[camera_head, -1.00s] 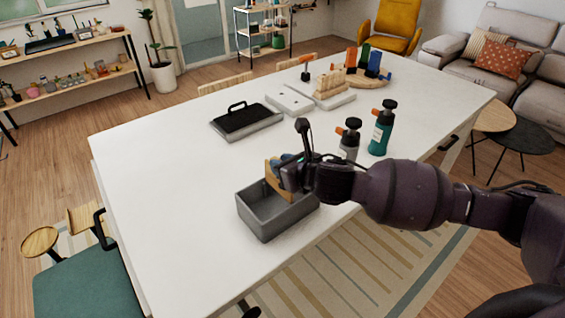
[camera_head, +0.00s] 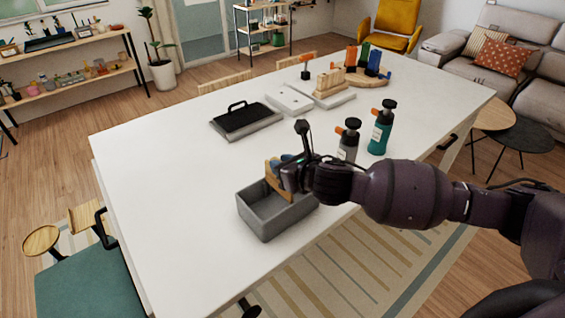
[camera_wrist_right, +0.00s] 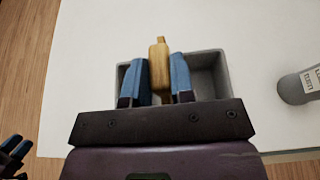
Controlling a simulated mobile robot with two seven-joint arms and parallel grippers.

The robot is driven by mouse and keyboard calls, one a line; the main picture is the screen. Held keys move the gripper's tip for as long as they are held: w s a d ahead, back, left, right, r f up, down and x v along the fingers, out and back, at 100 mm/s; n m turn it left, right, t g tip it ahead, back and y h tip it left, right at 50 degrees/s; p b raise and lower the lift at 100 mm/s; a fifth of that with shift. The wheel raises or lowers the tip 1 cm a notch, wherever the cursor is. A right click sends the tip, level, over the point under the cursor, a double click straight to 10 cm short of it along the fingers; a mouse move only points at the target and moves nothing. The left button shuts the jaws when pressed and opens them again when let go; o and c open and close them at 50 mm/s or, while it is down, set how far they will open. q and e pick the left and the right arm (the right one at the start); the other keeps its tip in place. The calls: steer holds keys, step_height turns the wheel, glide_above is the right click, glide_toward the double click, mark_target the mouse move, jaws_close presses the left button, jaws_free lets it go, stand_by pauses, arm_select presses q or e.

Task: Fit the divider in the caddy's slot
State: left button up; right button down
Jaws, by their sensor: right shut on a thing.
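The grey caddy (camera_head: 268,222) stands on the white table near its front edge. It also shows in the right wrist view (camera_wrist_right: 222,72), with open space on both sides of the divider. The wooden divider (camera_head: 274,174) is upright at the caddy, its upper part above the rim. My right gripper (camera_wrist_right: 160,82) is shut on the divider, with a blue finger on each side of it. In the head view the right gripper (camera_head: 284,172) hides part of the divider. I cannot tell whether its lower edge sits in the slot. My left gripper is not in the head view.
A grey bottle (camera_head: 349,142) and a teal bottle (camera_head: 382,128) stand right of the caddy, close to my right arm. The table's left part (camera_head: 165,190) is clear.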

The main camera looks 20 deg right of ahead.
mark_target(283, 195)
steer(key=shift+f+b, duration=1.75)
steer(key=shift+f, duration=1.85)
stand_by(0.3)
steer(key=c, duration=0.9)
jaws_free()
steer(key=v, duration=1.1)
